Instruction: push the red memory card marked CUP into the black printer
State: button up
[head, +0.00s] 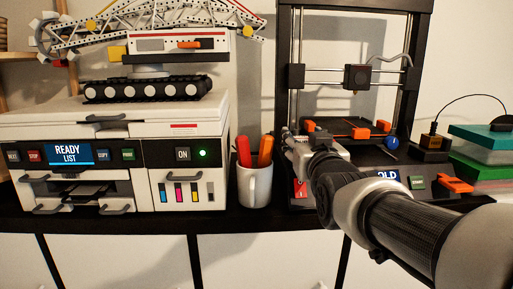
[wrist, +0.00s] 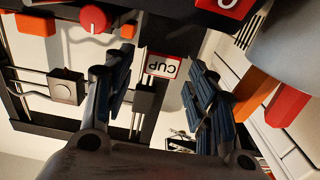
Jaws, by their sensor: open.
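The black printer (head: 284,60) stands right of the middle in the head view, an open frame over a dark base. The memory card marked CUP (wrist: 163,67) shows in the wrist view, upside down, with a white label and red edges. It borders a black part of the printer (wrist: 168,38); I cannot tell how deep it sits in it. My gripper (head: 290,138) is at the printer's left front. Its fingers (wrist: 158,72) are apart in the wrist view, with the card seen between them. Whether they touch it is unclear. My arm hides part of the printer's front.
A white mug (head: 255,187) with orange and red pens stands close left of my gripper. A white printer (head: 100,150) bears a tracked crane model. Teal and green boxes (head: 480,150) stand at the right. The black shelf edge (head: 240,226) runs along the front.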

jog(key=s, duration=1)
jog(key=s+f+g+b, duration=0.4)
jog(key=s+f, duration=0.1)
jog(key=f, duration=0.7)
jog(key=s+f+g+b, duration=0.3)
jog(key=s+f+b, duration=0.15)
jog(key=f, duration=0.75)
jog(key=s+f+g+b, duration=0.4)
jog(key=s+f+g, duration=0.2)
jog(key=s+f, duration=0.8)
jog(key=shift+s+f, duration=0.25)
jog(key=shift+f, duration=0.15)
jog(key=shift+c, duration=0.4)
